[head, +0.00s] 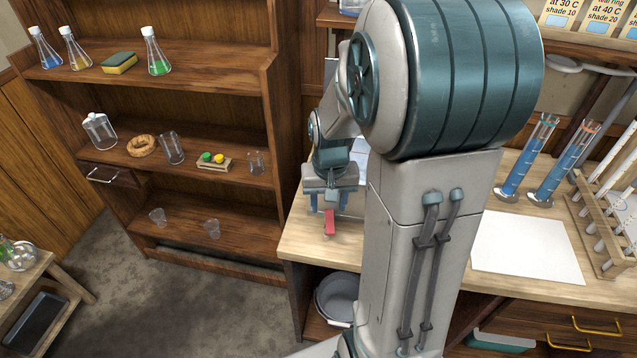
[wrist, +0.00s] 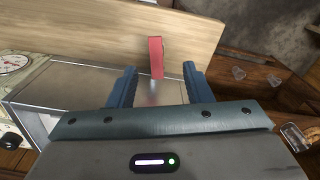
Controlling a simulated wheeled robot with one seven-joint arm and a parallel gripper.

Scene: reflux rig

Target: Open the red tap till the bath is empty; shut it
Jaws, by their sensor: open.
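The red tap (head: 330,222) shows as a red lever at the left end of the bench, below my gripper. In the wrist view the red tap (wrist: 156,57) lies in line with the gap between the fingers, mostly beyond their tips. My gripper (head: 329,203) is open and empty, with its blue fingers apart; in the wrist view the fingers (wrist: 160,70) stand either side of the lever's near end. I cannot tell if they touch it. The grey metal bath (wrist: 65,97) is partly hidden by my gripper and arm. Its liquid level and any flow are not visible.
A grey bucket (head: 340,297) stands on a low shelf under the bench's left end. A dial (wrist: 14,63) is beside the bath. On the bench's right are blue-filled cylinders (head: 524,160), white paper (head: 528,247) and a wooden rack (head: 600,225). A wooden shelf unit (head: 215,255) stands left.

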